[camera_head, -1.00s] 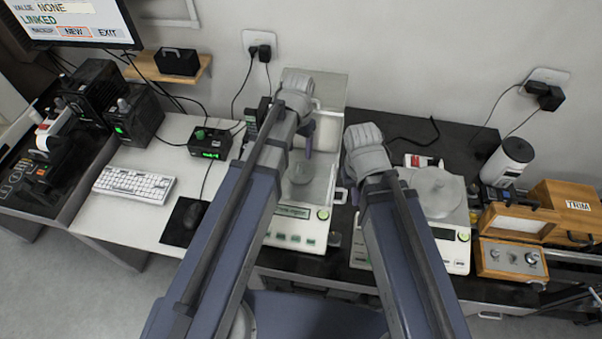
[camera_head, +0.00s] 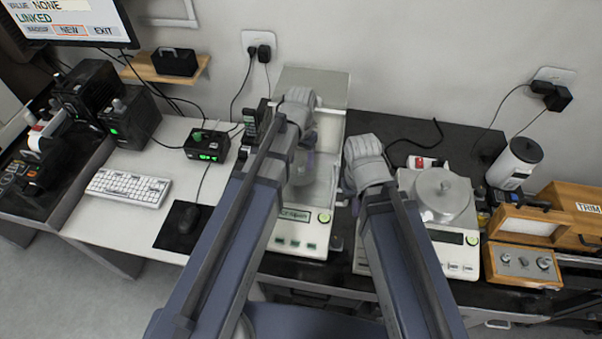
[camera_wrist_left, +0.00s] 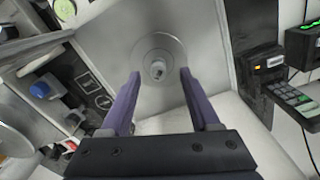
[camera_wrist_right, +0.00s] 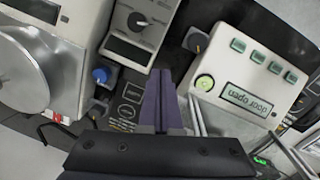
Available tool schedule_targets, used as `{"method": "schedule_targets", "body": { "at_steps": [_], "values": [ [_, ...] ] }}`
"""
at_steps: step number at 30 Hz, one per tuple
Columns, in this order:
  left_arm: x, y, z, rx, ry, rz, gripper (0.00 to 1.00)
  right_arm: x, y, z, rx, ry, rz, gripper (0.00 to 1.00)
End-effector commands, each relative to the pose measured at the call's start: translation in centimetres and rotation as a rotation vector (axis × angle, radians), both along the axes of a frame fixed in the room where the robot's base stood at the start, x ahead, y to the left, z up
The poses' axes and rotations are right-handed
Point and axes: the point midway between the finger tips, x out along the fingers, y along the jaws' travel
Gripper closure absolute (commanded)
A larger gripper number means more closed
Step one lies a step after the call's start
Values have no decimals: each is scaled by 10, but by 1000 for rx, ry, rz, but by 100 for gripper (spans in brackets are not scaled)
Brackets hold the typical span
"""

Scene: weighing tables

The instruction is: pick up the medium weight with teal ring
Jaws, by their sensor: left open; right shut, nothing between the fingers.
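In the left wrist view, a small grey metal weight (camera_wrist_left: 157,70) stands on the round pan (camera_wrist_left: 172,52) of the left balance (camera_head: 301,233). I cannot make out a teal ring on it. My left gripper (camera_wrist_left: 159,77) is open, its purple fingers apart on either side of the weight, not visibly touching it. In the head view my arm and the glass largely hide this spot. My right gripper (camera_wrist_right: 160,75) is shut and empty, over the gap between the two balances. Several small weights sit in the open wooden box (camera_head: 491,262) at the right; their ring colours are unclear.
The right balance (camera_head: 456,253) carries a round metal lid or pan (camera_head: 443,195). A white cylinder (camera_head: 514,163) stands behind the box. A black handset (camera_wrist_left: 290,95) is beside the left balance. Keyboard (camera_head: 128,188) and mouse (camera_head: 187,216) lie at the left.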

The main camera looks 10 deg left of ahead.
Motion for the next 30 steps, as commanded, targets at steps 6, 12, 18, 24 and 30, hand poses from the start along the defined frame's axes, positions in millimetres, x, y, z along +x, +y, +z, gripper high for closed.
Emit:
{"method": "schedule_targets", "body": {
  "at_steps": [6,12,18,24,30],
  "values": [
    [-2,-1,-30,0,0,0,38,0,0,-30,0,0,0,100],
    [-2,-1,-30,0,0,0,38,0,0,-30,0,0,0,100],
    [-2,-1,-30,0,0,0,50,0,0,-30,0,0,0,100],
    [-2,-1,-30,0,0,0,73,0,0,-30,0,0,0,100],
    [-2,-1,-30,0,0,0,95,0,0,-30,0,0,0,100]
  ]
}}
